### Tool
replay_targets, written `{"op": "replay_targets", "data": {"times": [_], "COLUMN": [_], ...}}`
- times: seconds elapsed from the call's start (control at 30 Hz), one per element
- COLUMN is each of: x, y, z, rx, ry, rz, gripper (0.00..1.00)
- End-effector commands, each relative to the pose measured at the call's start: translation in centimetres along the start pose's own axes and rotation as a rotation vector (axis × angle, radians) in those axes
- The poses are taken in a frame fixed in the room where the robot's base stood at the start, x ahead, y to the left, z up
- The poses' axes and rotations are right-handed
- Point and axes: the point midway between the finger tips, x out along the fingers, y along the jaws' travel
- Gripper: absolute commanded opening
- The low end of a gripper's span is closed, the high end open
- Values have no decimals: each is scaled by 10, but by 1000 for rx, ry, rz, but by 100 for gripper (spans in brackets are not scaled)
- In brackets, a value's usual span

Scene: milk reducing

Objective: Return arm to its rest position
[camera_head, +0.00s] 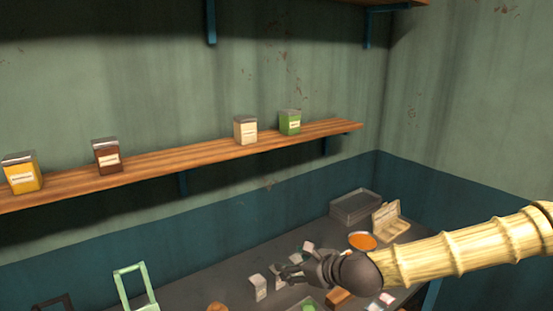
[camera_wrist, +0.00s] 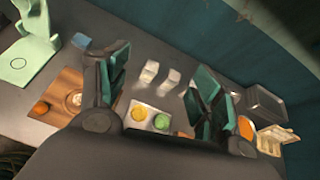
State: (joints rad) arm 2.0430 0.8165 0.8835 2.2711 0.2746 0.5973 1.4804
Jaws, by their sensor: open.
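My gripper (camera_head: 287,271) reaches in from the right in the head view, over the dark counter. In the wrist view my gripper (camera_wrist: 162,88) has its two fingers spread wide, with nothing between the tips. Behind the gap, small white cartons (camera_wrist: 150,71) stand on the counter. One white carton (camera_head: 258,288) shows just left of my gripper in the head view; I cannot tell whether they touch. My arm (camera_head: 465,246) extends to the right edge, and part of the counter is hidden behind it.
The counter (camera_head: 200,283) also holds an orange bowl (camera_head: 362,241), a grey tray (camera_head: 355,206), a wooden holder (camera_head: 389,220) and a green stand (camera_head: 134,285). A wall shelf (camera_head: 195,157) carries several jars. The space between shelf and arm is clear.

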Motion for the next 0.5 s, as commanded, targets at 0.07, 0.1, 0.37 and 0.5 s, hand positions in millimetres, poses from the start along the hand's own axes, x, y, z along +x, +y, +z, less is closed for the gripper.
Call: {"op": "replay_targets", "data": {"times": [0.07, 0.1, 0.37, 0.5], "x": [5, 8, 25, 20], "y": [14, 21, 84, 123], "z": [-18, -28, -126, -197], "rx": [-52, -84, -393, -624], "ry": [30, 47, 189, 274], "rz": [19, 30, 150, 257], "gripper": [66, 66, 66, 66]}}
